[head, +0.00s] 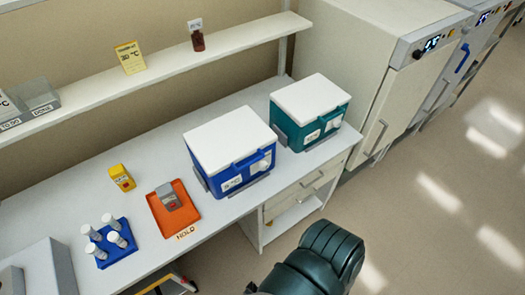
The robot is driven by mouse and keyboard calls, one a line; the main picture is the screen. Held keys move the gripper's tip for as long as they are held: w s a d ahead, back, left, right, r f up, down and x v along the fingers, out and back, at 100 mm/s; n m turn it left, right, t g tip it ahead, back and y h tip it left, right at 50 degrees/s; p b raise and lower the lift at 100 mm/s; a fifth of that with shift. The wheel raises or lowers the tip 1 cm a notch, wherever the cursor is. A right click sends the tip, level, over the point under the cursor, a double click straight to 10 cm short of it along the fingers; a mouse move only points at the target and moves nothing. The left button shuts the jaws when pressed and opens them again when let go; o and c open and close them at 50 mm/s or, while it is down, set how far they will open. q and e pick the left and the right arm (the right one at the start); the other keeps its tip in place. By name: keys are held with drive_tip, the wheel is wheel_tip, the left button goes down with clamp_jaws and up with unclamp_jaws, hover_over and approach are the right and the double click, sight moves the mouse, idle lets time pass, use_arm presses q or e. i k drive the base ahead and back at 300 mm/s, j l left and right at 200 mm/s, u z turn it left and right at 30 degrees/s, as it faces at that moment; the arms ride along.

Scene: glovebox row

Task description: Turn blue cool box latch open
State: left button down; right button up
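The blue cool box (207,174) stands on the white bench in the head view, with its white lid (229,134) down. Its front face has a blue handle, a white label (232,184) and a small pale knob-like latch (263,165) near the right end. The latch is too small for me to tell its exact turn. A dark rounded part at the bottom centre looks like a link of my own arm. It is apart from the box.
A teal cool box (307,130) with a white lid stands right of the blue one. An orange tray (166,217), a yellow box (122,178) and a blue rack (111,243) with several capped tubes are on the left. A shelf (160,58) runs behind. Floor on the right is clear.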

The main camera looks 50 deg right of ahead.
sight(264, 166)
drive_tip(key=z, duration=1.3)
